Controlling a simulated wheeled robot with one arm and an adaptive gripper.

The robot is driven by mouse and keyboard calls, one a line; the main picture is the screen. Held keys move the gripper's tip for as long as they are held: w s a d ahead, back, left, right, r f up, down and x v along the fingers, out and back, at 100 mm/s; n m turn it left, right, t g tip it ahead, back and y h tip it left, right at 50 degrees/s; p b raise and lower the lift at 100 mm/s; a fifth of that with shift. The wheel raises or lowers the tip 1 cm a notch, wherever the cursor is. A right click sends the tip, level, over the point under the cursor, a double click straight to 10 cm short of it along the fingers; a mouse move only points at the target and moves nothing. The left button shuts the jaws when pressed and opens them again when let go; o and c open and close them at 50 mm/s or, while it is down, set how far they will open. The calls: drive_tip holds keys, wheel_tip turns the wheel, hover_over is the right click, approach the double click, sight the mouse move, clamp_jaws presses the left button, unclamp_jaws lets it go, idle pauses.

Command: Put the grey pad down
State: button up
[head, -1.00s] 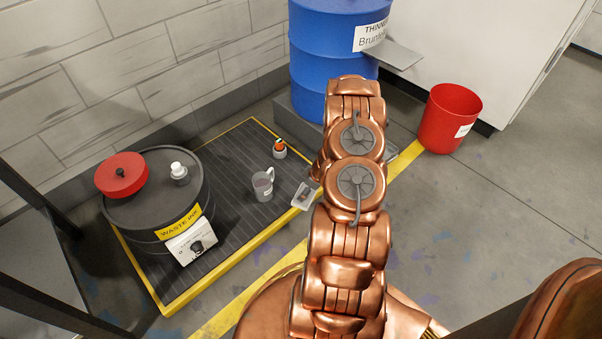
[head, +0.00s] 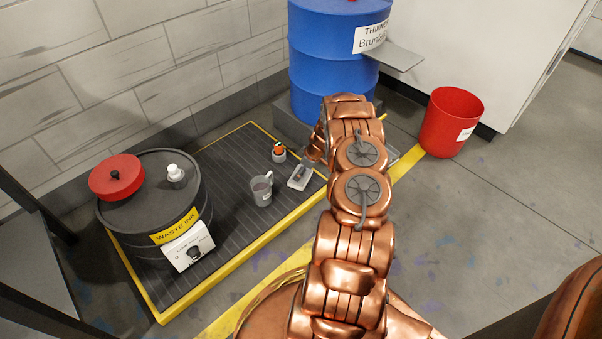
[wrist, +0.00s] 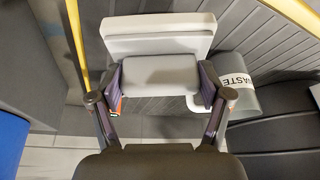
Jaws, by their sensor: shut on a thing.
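The grey pad (wrist: 160,76) is a rounded grey block between the two fingers of my gripper (wrist: 160,85) in the wrist view. The fingers touch it at its left and right ends. Directly behind it in that view is a pale grey slab (wrist: 158,28); I cannot tell whether the pad touches it.
A grey mug (head: 261,191) and an orange-topped bottle (head: 279,152) stand near the tray. A waste ink drum (head: 150,213) with a red lid (head: 117,177) stands left. A blue thinner drum (head: 325,75) is behind, a red bin (head: 452,122) right. The floor at right is clear.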

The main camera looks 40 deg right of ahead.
drive_tip(key=shift+w+d+f+b, duration=0.2)
drive_tip(key=shift+w+d, duration=0.2)
drive_tip(key=shift+w, duration=0.15)
drive_tip(key=shift+w+d+f+b, duration=0.1)
drive_tip(key=shift+w+d+b, duration=0.1)
drive_tip(key=shift+w+d, duration=0.45)
drive_tip(key=shift+f+b, duration=1.1)
drive_tip(key=shift+f, duration=0.65)
drive_tip(key=shift+r, duration=0.1)
drive_tip(key=o, duration=1.2)
drive_tip(key=shift+c, duration=0.2)
